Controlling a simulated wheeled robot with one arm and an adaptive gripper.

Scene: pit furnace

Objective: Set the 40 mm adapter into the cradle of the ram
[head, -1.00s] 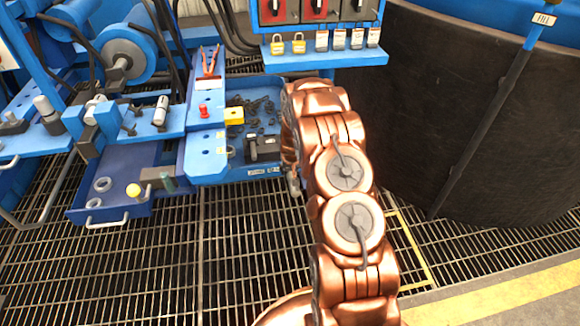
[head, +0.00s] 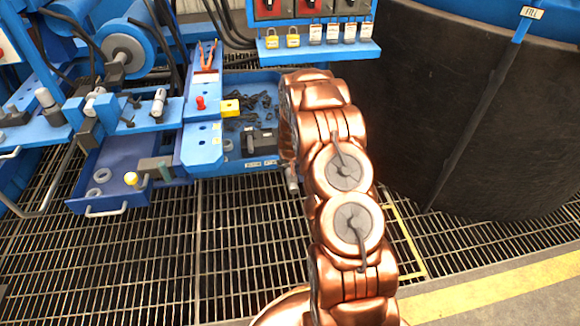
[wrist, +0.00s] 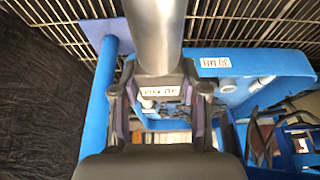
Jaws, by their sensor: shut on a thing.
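In the wrist view my gripper (wrist: 158,108) is shut on a grey metal cylinder (wrist: 155,35) with a dark block at its base. A small white label on that block is upside down, and its size marking is too blurred to read surely. In the head view my copper arm hides the gripper; a small grey piece (head: 292,178) shows below the arm's far end. The blue rig (head: 62,70) at the left carries a round drum and clamp-like dark blocks (head: 92,103). I cannot tell surely which part is the ram's cradle.
A blue tray (head: 236,82) holds dark loose parts and a black block. A large dark vessel (head: 450,110) stands right. Grating floor (head: 240,250) is clear in front.

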